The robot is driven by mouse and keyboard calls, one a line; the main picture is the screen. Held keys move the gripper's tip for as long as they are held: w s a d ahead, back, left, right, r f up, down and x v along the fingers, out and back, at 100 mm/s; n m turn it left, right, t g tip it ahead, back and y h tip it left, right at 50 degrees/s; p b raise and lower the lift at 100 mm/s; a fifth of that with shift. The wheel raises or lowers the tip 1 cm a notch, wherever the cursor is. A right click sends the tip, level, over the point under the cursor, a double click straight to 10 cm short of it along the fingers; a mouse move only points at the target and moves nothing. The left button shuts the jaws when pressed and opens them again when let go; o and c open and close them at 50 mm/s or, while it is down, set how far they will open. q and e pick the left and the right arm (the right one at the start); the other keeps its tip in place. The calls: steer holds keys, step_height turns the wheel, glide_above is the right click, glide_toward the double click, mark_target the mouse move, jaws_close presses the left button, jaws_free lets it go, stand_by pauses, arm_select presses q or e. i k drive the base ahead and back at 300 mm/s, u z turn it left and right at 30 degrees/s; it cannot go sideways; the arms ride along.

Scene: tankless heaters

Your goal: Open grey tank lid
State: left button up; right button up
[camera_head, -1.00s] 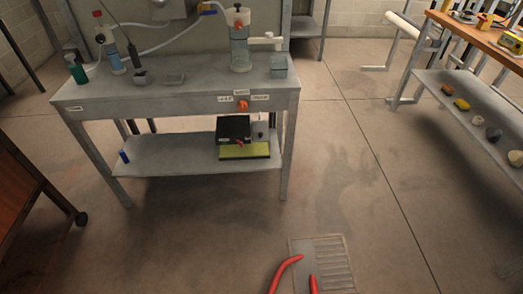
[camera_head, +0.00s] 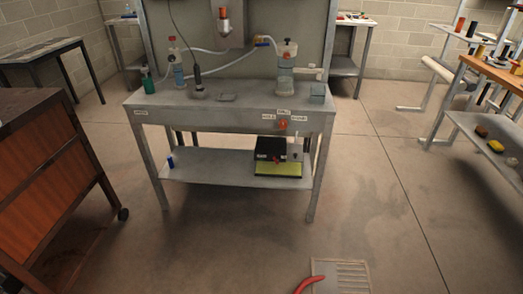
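I cannot tell for certain which thing is the grey tank, and no lid stands out clearly. Neither of my grippers is in view.
The metal bench (camera_head: 235,120) has a lower shelf with a black-and-yellow box (camera_head: 278,157). A red curved handle (camera_head: 309,283) lies by a floor grate (camera_head: 342,277). A brown cabinet (camera_head: 50,190) is left, a wooden-topped table (camera_head: 495,72) right.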

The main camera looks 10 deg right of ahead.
mark_target(295, 151)
steer(key=u, duration=0.55)
steer(key=i, duration=0.7)
steer(key=u, duration=0.15)
